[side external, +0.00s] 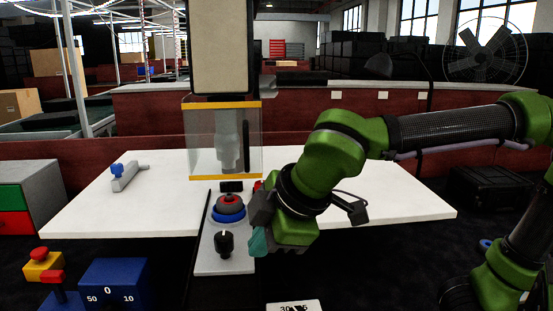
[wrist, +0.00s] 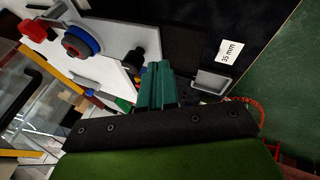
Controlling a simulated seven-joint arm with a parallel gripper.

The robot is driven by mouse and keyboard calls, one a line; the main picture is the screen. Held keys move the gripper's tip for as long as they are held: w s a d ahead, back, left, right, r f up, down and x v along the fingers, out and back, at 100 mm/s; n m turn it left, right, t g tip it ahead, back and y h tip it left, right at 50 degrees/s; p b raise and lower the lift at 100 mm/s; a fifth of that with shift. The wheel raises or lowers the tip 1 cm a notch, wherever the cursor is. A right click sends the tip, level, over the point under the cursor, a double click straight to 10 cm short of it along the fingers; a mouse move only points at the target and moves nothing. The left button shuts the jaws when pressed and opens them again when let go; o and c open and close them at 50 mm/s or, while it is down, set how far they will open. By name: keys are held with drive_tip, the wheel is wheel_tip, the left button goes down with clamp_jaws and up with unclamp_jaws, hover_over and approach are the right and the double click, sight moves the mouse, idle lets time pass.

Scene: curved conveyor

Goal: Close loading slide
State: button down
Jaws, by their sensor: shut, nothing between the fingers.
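The loading slide appears to be the light grey plate (side external: 222,262) that sticks out past the front edge of the white table, below the machine's clear guard (side external: 206,138). It bears a blue and red round piece (side external: 229,206) and, nearer the front, a black knob (side external: 224,244). The wrist view also shows the plate (wrist: 110,70), round piece (wrist: 82,42) and knob (wrist: 134,59). My gripper (side external: 257,243) is just right of the plate's front part. Its teal fingers (wrist: 158,86) are shut and empty, close beside the knob; whether they touch the plate cannot be told.
The white table (side external: 380,195) is mostly clear. A grey bar with a blue knob (side external: 124,177) lies at its left. Red-topped buttons (side external: 43,262) and a blue dial box (side external: 113,285) stand at the front left. A "35 mm" label (wrist: 230,51) shows in the wrist view.

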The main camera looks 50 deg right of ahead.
sight(210, 242)
drive_tip(key=s+a+r+m, duration=0.1)
drive_tip(key=s+a, duration=0.1)
drive_tip(key=a, duration=0.7)
drive_tip(key=w+f, duration=0.2)
drive_tip(key=w+d+f+m, duration=0.1)
drive_tip(key=w+f, duration=0.1)
drive_tip(key=f, duration=0.1)
drive_tip(key=w+f+m+h, duration=0.1)
drive_tip(key=w+f, duration=0.1)
drive_tip(key=shift+w+d+f+t, duration=0.1)
drive_tip(key=shift+d+f+t, duration=0.1)
drive_tip(key=shift+t, duration=0.2)
drive_tip(key=shift+w+d+r, duration=0.1)
drive_tip(key=shift+w+d, duration=1.3)
drive_tip(key=shift+w, duration=0.1)
drive_tip(key=w+d, duration=0.6)
drive_tip(key=shift+w+d, duration=0.25)
drive_tip(key=shift+d, duration=0.1)
